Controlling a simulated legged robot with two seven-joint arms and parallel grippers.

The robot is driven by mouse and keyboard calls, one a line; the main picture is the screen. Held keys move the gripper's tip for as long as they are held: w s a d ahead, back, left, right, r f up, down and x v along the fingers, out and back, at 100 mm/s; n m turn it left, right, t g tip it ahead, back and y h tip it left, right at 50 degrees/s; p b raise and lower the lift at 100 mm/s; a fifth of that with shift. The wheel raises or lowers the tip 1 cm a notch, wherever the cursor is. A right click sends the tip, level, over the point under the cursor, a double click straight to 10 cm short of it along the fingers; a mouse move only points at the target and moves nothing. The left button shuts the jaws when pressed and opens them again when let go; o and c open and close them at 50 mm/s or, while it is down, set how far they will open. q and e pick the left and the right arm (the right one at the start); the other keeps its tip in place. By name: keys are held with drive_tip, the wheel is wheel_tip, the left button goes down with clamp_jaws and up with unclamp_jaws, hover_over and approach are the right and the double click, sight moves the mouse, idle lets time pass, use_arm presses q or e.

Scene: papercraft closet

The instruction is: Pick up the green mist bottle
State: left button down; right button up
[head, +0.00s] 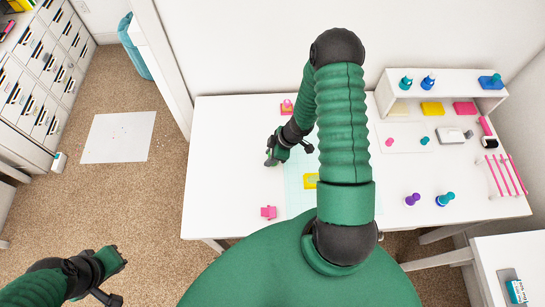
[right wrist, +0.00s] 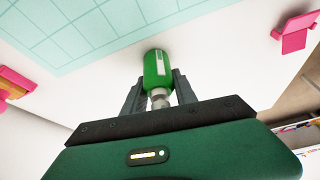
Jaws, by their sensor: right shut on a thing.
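The green mist bottle (right wrist: 157,70) shows in the right wrist view, with a white label and a pale neck. It sits between the two dark fingers of my right gripper (right wrist: 158,92), which is shut on it. In the head view my right gripper (head: 271,156) is over the left part of the white table, and the bottle is hard to make out there. I cannot tell whether the bottle still touches the table. My left gripper (head: 120,259) is at the lower left over the carpet, away from the table; its jaws are too unclear to read.
On the white table (head: 225,150) are a pink piece (head: 268,212), a pink item (head: 287,107), a pale grid mat (head: 295,198) and a yellow item (head: 311,181). Purple and blue stampers (head: 412,199) and a white shelf (head: 455,84) stand at right. The table's left end is clear.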

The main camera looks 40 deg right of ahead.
drive_tip(key=shift+s+d+f, duration=0.1)
drive_tip(key=shift+d, duration=0.1)
clamp_jaws()
drive_tip(key=shift+a, duration=0.2)
